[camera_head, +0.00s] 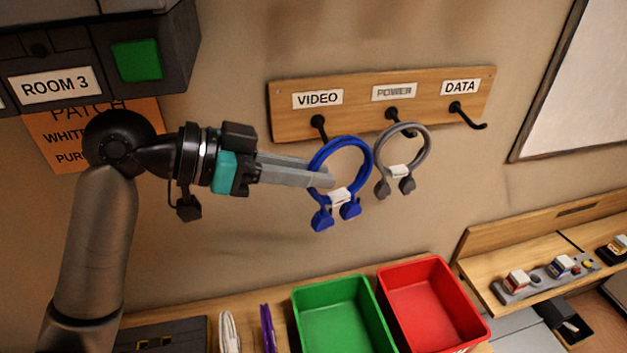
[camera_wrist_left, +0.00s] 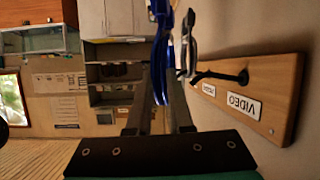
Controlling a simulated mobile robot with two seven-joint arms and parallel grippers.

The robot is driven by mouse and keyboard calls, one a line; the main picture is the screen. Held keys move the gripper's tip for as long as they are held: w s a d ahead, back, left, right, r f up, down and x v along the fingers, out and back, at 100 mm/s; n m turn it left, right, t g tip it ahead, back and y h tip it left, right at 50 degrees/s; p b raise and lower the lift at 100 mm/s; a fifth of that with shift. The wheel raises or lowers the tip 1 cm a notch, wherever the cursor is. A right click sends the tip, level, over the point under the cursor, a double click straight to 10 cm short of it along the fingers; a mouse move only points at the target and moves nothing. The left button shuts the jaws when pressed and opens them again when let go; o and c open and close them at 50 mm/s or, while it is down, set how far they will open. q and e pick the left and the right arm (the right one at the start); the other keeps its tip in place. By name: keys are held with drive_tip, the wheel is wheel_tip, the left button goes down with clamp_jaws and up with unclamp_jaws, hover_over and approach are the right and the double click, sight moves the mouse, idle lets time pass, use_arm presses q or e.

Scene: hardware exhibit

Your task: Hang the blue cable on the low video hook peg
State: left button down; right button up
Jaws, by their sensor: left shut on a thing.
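The blue cable (camera_head: 368,160) is a coiled ring with a white tag and two blue plugs hanging at its bottom. My left gripper (camera_head: 325,180) is shut on the lower left part of the ring, holding it upright in front of the wall. The video hook peg (camera_head: 318,122) is black, under the VIDEO label, just behind the ring's upper left. In the left wrist view, the blue cable (camera_wrist_left: 162,65) stands edge-on between the fingers, and the video peg (camera_wrist_left: 225,76) points toward it. I cannot tell whether the peg passes through the ring.
A grey cable (camera_head: 423,145) hangs on the POWER peg (camera_head: 392,115), close to the right. The DATA peg (camera_head: 465,115) is empty. A green bin (camera_head: 340,315) and red bin (camera_head: 430,300) stand below. The ROOM 3 box (camera_head: 135,60) is at upper left.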

use_arm(q)
drive_tip(key=w+a+f+b, duration=0.2)
drive_tip(key=w, duration=0.4)
idle(0.7)
drive_tip(key=shift+f, duration=0.15)
idle(0.5)
